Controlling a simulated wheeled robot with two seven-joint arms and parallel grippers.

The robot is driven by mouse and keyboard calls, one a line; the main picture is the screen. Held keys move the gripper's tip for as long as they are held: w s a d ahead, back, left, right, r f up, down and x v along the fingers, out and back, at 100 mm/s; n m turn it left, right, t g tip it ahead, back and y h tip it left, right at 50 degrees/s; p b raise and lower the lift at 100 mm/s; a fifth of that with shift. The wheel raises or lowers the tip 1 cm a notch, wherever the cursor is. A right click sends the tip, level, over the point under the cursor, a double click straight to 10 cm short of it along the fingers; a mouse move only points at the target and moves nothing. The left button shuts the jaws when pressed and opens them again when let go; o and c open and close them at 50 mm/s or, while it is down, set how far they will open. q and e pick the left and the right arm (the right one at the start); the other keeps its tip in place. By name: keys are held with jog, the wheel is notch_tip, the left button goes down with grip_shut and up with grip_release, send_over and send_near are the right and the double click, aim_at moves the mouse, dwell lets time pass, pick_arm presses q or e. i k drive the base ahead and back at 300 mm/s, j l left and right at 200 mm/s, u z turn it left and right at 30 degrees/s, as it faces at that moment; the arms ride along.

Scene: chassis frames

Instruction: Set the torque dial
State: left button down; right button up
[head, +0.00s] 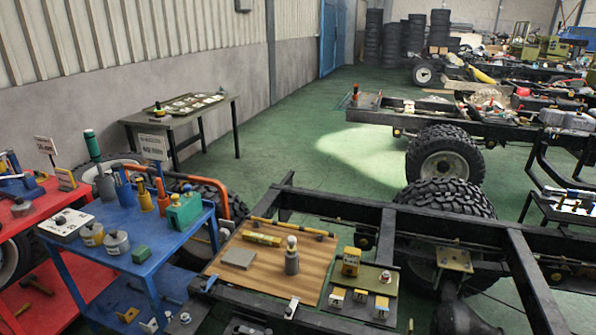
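No part I can surely call the torque dial shows; the lettering and small parts are too small to read. A white flat box with dark marks (67,225) lies on the blue cart at left. A grey cylinder with a pale rounded top (292,262) stands upright on a wooden board (325,262) on the near chassis frame. A yellow device (351,261) stands on a dark green mat right of the board, beside a small round red-and-white part (385,276). Neither of my grippers is in view.
The blue cart (165,250) holds tins, bottles and a green can (184,210). A red cart (85,283) stands at far left. Dark chassis rails (460,229) and a large tyre (445,197) bound the right side. A side table (185,113) stands by the wall; green floor lies open beyond.

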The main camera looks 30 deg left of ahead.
aim_at(61, 221)
jog(key=u, duration=2.55)
jog(key=i+j+z, duration=0.4)
jog(key=i+j, duration=0.65)
